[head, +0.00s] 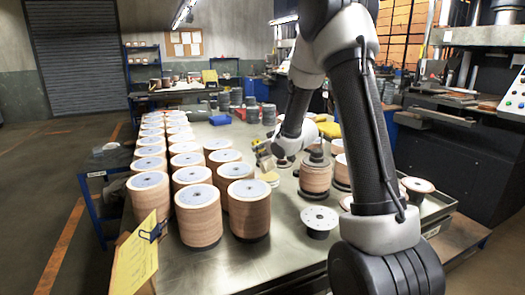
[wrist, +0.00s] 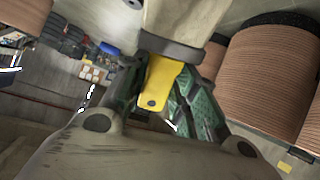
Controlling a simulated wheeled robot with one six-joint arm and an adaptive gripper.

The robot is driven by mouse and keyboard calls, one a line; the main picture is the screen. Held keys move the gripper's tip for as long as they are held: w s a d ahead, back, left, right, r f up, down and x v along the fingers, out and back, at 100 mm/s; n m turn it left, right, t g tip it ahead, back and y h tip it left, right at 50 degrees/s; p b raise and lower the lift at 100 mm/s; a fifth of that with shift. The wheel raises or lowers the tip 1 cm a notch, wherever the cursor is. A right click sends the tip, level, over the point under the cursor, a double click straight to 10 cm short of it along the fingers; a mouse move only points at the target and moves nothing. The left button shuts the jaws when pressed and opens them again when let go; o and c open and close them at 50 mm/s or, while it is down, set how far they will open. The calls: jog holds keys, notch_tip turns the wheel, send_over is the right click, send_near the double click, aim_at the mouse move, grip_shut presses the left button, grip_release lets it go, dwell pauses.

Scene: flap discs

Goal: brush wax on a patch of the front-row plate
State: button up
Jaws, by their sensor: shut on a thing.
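My gripper (head: 264,158) is over the middle of the bench, just behind the front stacks. In the wrist view its green-padded fingers (wrist: 165,100) are shut on the yellow handle of a brush (wrist: 160,82). The brush has a dark band and a broad pale head, which runs off the top edge of that view. A pale yellow item (head: 270,178) shows below the gripper; I cannot tell whether it is the brush head or something else. A white round plate (head: 320,216) with small holes sits on a dark base at the front of the bench, to the right of and nearer than the gripper.
Rows of brown disc stacks (head: 198,216) with pale tops fill the bench's left side. More stacks (head: 315,178) stand right of the gripper, partly behind my arm. A yellow card (head: 135,262) is clipped at the front left. The metal bench top (head: 262,268) is bare at the front.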

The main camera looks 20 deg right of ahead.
jog(key=shift+f, duration=0.65)
dwell(1.2)
jog(key=shift+r, duration=3.55)
jog(key=shift+s, duration=0.1)
